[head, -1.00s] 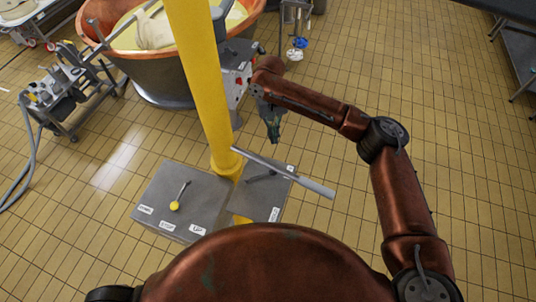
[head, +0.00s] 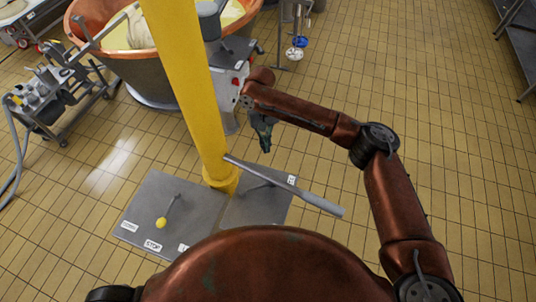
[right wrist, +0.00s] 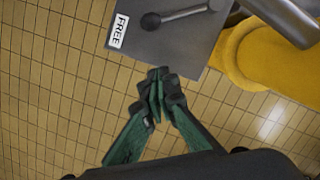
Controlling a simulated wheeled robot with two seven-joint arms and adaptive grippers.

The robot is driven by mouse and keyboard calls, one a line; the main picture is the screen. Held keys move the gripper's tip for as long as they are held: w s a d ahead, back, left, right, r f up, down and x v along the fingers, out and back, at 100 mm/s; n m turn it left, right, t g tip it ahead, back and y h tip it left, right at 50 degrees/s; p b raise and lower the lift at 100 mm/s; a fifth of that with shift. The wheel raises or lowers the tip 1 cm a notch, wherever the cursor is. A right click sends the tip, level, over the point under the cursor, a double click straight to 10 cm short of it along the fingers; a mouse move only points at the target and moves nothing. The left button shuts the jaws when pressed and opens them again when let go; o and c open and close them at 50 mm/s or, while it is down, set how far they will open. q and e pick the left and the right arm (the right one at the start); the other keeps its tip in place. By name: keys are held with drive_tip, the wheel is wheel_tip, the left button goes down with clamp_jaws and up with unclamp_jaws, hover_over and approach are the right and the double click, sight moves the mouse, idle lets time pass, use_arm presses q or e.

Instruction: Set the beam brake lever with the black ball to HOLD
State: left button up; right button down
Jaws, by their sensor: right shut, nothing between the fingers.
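The beam brake lever, a dark rod with a black ball (right wrist: 150,21), shows in the right wrist view on a grey plate (right wrist: 190,42). Its ball lies beside the white FREE label (right wrist: 117,31). In the head view the lever (head: 258,184) is partly covered by a long silver bar (head: 290,188). No HOLD label is readable now. My right gripper (head: 265,148) is shut and empty, beyond the far side of the plate. In the right wrist view its fingertips (right wrist: 159,82) sit below the plate's edge in the picture, apart from the lever. My left gripper is out of view.
A yellow post (head: 190,90) stands left of the gripper, and the silver bar slants from it over the plate. A second lever with a yellow ball (head: 161,222) is on the left plate. A copper vat (head: 140,75) stands behind. Tiled floor is clear at right.

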sight(263, 186)
drive_tip(key=p+x, duration=0.1)
drive_tip(key=x, duration=0.7)
drive_tip(key=shift+s+a+f, duration=0.1)
drive_tip(key=shift+s+f, duration=0.05)
drive_tip(key=shift+s, duration=0.05)
drive_tip(key=s, duration=0.1)
drive_tip(key=s+d+f+p, duration=0.1)
drive_tip(key=s, duration=0.1)
drive_tip(key=shift+f+p, duration=0.15)
drive_tip(key=shift+p, duration=0.15)
drive_tip(key=shift+s+f, duration=0.2)
drive_tip(key=shift+s, duration=0.05)
